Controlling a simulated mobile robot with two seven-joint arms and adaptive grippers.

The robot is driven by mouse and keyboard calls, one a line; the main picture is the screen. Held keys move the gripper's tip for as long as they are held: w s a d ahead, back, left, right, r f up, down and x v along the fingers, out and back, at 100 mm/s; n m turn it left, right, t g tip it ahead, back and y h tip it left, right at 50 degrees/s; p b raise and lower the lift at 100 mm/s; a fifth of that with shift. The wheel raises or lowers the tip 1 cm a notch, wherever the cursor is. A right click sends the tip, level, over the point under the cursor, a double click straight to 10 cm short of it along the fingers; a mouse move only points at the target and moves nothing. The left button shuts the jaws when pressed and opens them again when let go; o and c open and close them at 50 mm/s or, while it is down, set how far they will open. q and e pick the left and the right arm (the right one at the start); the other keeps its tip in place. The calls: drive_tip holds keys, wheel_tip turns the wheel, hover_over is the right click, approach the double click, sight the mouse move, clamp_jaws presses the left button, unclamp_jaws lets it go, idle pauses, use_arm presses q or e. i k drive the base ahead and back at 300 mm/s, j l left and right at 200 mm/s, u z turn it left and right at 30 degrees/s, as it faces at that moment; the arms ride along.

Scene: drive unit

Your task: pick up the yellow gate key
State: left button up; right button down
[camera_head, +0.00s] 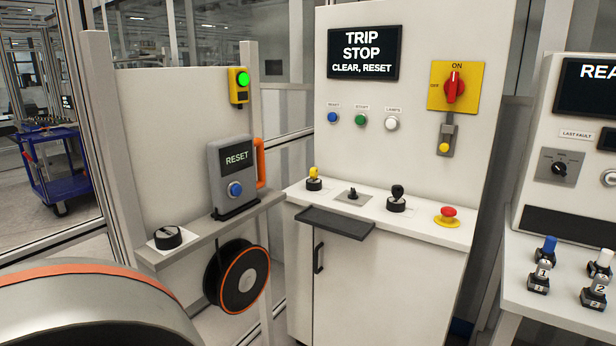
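A small yellow key (314,173) stands upright in a black round holder (313,184) at the left end of the white console's ledge. Another yellow knob or key end (443,148) sits low on the grey lock block under the red rotary switch (454,87). Which of the two yellow pieces is the gate key is not marked. Neither of my grippers is in view, and nothing visible touches either yellow piece.
The ledge (425,228) also bears a black knob (397,192), a small plate and a red stop button (447,212). A dark tray (335,223) juts out in front. A grey RESET box (232,175) stands left. A large grey drum (90,305) fills the lower left.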

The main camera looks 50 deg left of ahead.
sight(314, 171)
drive_tip(key=u, duration=1.5)
drive_tip(key=l+u, duration=0.2)
drive_tip(key=l, duration=0.4)
drive_tip(key=l+u, duration=0.15)
drive_tip(key=l, duration=0.5)
drive_tip(key=l+u, duration=0.2)
drive_tip(key=l, duration=0.4)
drive_tip(key=l+u, duration=0.2)
drive_tip(key=l, duration=0.4)
drive_tip(key=k+l+u, duration=0.2)
drive_tip(key=l, duration=0.4)
drive_tip(key=i+j+u, duration=0.1)
drive_tip(key=j+u, duration=0.2)
